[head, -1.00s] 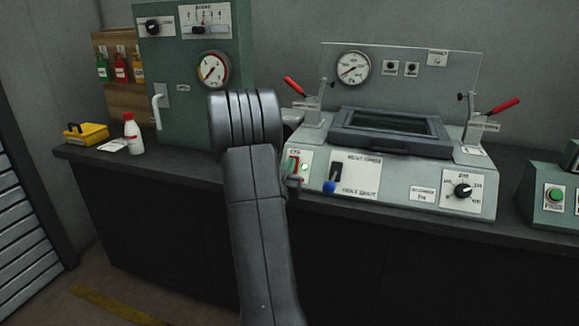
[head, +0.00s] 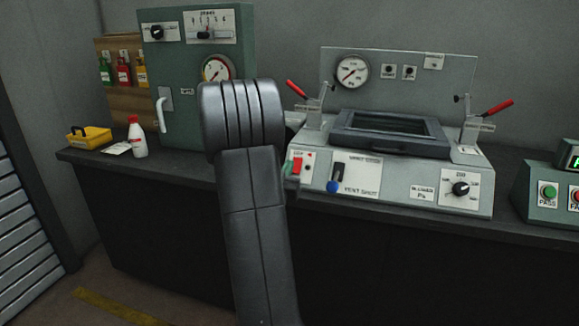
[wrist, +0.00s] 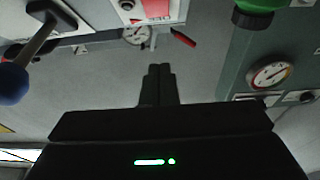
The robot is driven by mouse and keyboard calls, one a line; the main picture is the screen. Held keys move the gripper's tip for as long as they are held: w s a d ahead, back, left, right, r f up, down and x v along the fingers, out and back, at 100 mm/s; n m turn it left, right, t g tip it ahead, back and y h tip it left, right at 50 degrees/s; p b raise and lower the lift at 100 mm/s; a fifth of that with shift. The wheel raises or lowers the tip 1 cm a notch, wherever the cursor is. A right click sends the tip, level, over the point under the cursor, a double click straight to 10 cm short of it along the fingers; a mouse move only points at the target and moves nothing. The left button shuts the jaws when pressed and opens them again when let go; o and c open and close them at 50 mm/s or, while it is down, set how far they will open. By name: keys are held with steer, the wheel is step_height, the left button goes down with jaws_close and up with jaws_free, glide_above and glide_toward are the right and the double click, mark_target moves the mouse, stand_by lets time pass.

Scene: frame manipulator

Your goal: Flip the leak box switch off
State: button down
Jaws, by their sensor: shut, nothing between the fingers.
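The grey box (head: 395,195) with a sloped front stands on the bench. A small white panel at its left end carries a red switch (head: 297,166), just right of my arm. Its exact tilt is too small to tell. A red part on a white panel (wrist: 150,10) shows at the top edge of the wrist view, cut off. My gripper (wrist: 159,68) is shut and empty in the wrist view, its fingertips apart from the panel. In the head view my arm hides the gripper.
A blue-tipped lever (head: 332,186) sits right of the switch and shows close at left in the wrist view (wrist: 14,82). A green cabinet (head: 190,85) stands behind left. A green part (wrist: 255,15) is near the wrist view's top.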

steer(key=r+v, duration=0.1)
steer(key=v, duration=0.5)
steer(key=shift+s+r, duration=0.15)
steer(key=shift+r, duration=0.1)
